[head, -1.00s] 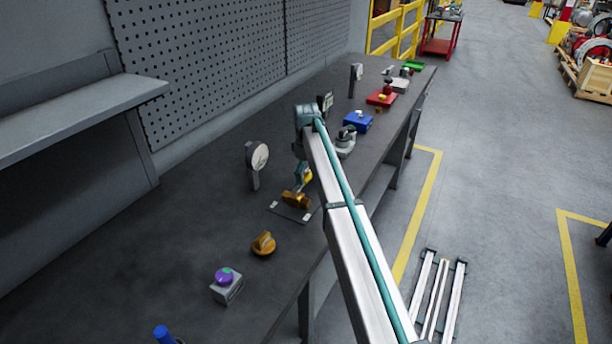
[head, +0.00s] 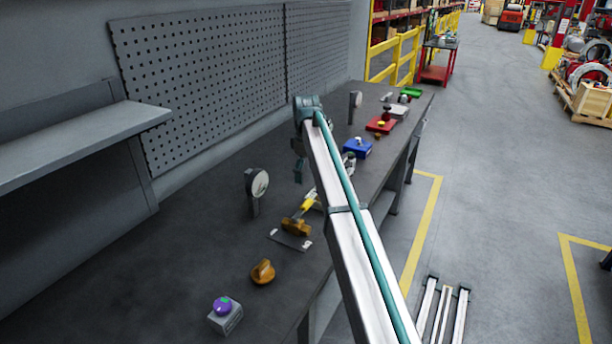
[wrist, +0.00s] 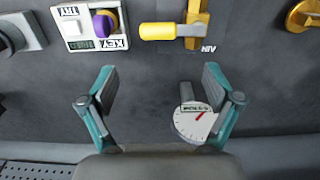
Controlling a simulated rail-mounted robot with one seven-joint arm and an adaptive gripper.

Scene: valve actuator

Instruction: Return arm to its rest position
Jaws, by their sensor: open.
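In the head view my arm reaches over the workbench (head: 130,250), with its wrist raised above the bench. My gripper (head: 298,172) hangs below the wrist and is partly hidden by the arm. In the wrist view my gripper (wrist: 158,72) is open, its two teal fingers wide apart with nothing between them. A round dial gauge (wrist: 190,125) shows beside the right finger, which partly covers it. A valve with a yellow handle (wrist: 168,31) lies beyond the fingertips; it also shows in the head view (head: 297,222).
On the bench stand an orange knob (head: 262,271), a grey box with a purple knob (head: 226,318), a blue block (head: 357,147) and a red block (head: 380,126). A pegboard (head: 200,85) and shelf (head: 80,125) line the left wall. The wrist view shows a white key-switch panel (wrist: 90,25).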

